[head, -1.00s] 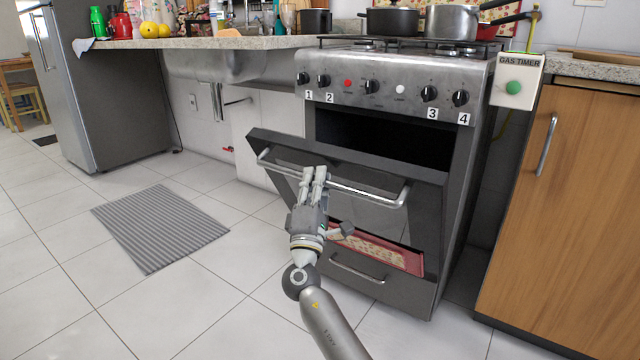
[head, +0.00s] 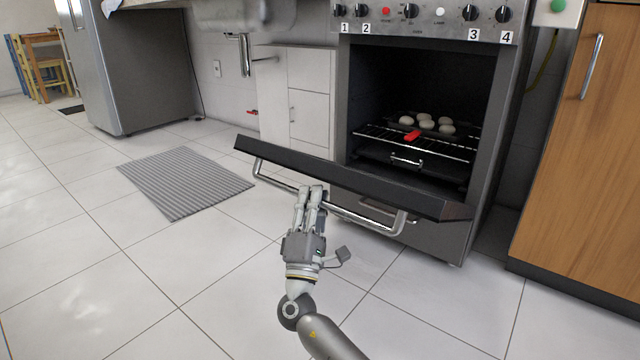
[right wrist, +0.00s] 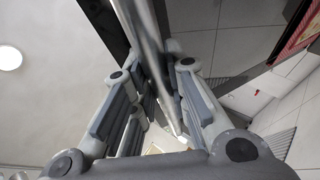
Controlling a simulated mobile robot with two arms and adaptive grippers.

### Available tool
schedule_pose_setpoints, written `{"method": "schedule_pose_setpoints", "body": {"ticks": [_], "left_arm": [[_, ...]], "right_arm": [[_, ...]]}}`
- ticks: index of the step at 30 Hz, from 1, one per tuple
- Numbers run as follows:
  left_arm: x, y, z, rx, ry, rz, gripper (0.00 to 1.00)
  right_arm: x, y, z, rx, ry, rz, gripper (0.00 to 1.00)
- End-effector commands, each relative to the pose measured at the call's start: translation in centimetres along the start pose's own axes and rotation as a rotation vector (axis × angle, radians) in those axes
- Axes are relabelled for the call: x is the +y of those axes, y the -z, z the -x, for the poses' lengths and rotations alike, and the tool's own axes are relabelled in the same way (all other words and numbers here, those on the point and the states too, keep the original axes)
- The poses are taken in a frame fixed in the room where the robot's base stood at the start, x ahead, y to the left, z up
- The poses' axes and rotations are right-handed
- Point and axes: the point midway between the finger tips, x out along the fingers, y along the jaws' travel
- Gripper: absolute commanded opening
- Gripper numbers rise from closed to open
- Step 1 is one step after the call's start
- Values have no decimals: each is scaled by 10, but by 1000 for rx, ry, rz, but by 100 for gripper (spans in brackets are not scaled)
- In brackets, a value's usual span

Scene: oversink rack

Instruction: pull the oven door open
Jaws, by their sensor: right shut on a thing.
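The oven (head: 428,30) stands at the right of the head view. Its door (head: 350,178) is tilted far down, nearly level, and the oven cavity is exposed. The metal handle bar (head: 352,217) runs along the door's outer edge. My right gripper (head: 311,190) is shut on the handle left of its middle. In the right wrist view the bar (right wrist: 145,40) runs between the fingers (right wrist: 165,95). My left gripper is not in view.
A rack (head: 425,143) inside the oven holds a dark tray with several pale round items and a red piece. A wooden cabinet (head: 580,150) is at right. A striped mat (head: 185,182) lies on the tiled floor. Free floor is at left and front.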

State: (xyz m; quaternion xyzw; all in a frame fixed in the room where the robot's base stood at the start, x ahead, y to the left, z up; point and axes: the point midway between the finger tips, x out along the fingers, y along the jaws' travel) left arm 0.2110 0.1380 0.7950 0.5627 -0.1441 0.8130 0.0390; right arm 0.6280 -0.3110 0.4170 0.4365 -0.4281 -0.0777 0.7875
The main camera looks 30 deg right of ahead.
Motion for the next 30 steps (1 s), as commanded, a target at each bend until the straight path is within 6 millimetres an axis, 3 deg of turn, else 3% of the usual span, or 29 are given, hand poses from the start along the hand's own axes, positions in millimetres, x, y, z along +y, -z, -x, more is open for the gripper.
{"method": "schedule_pose_setpoints", "body": {"ticks": [3,10,27,28,30], "left_arm": [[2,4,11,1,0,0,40],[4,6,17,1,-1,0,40],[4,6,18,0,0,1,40],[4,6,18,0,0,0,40],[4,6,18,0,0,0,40]], "right_arm": [[-17,9,22,2,-53,29,0],[-32,19,45,0,-122,54,0],[-38,21,52,-3,-146,63,0],[-38,21,52,-3,-146,63,16],[-37,22,52,-2,-147,63,25]]}}
